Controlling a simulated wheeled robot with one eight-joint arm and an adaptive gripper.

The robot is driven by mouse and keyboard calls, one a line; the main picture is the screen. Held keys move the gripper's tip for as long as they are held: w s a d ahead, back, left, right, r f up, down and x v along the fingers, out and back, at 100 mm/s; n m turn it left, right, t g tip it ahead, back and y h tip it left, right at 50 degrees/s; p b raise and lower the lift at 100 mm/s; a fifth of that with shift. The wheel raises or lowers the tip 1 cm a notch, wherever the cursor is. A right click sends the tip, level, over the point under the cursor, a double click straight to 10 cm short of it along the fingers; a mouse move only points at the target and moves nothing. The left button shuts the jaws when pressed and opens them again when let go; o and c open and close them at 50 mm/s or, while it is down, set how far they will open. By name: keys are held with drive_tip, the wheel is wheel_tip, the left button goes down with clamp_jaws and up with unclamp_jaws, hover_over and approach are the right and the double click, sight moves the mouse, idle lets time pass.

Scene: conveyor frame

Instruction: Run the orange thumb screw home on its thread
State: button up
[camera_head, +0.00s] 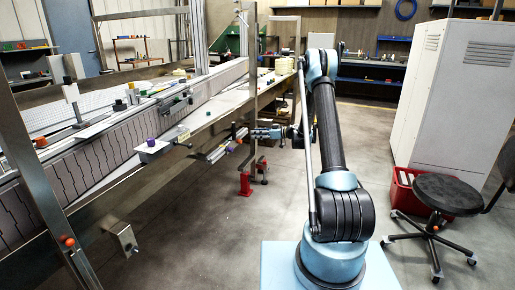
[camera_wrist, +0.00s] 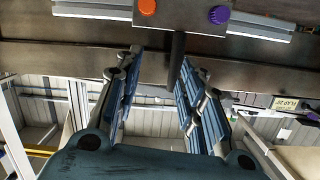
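The orange thumb screw (camera_wrist: 148,7) shows at the top edge of the wrist view, seated against a grey metal plate (camera_wrist: 185,12). How far it sits on its thread cannot be told. A purple knob (camera_wrist: 219,15) is on the same plate to its right. My gripper (camera_wrist: 159,62) is open below the plate, its two blue-grey fingers apart with no orange screw between them. A dark rod (camera_wrist: 177,58) runs down from the plate near the right finger. In the head view my gripper (camera_head: 252,133) reaches left toward the conveyor frame; which orange spot there is this screw is unclear.
The conveyor frame (camera_head: 205,118) has a steel upright close to my gripper. Other orange knobs (camera_head: 70,242) show at the left. A red crate (camera_head: 404,190), a black stool (camera_head: 447,194) and a grey cabinet (camera_head: 460,85) stand right.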

drive_tip(key=n+t+y, duration=0.1)
drive_tip(key=y, duration=0.1)
approach(241, 142)
drive_tip(key=x, duration=0.8)
drive_tip(key=shift+w+a, duration=0.15)
drive_tip(key=shift+w, duration=0.1)
clamp_jaws()
drive_tip(key=m, duration=0.3)
drive_tip(key=shift+m, duration=0.4)
drive_tip(key=m, duration=0.4)
drive_tip(key=shift+m, duration=0.4)
drive_tip(key=m, duration=1.3)
drive_tip(key=shift+m, duration=0.3)
drive_tip(key=m, duration=0.6)
drive_tip(key=shift+m, duration=0.3)
drive_tip(key=m, duration=0.5)
unclamp_jaws()
drive_tip(key=shift+f, duration=0.1)
drive_tip(key=shift+o, duration=1.1)
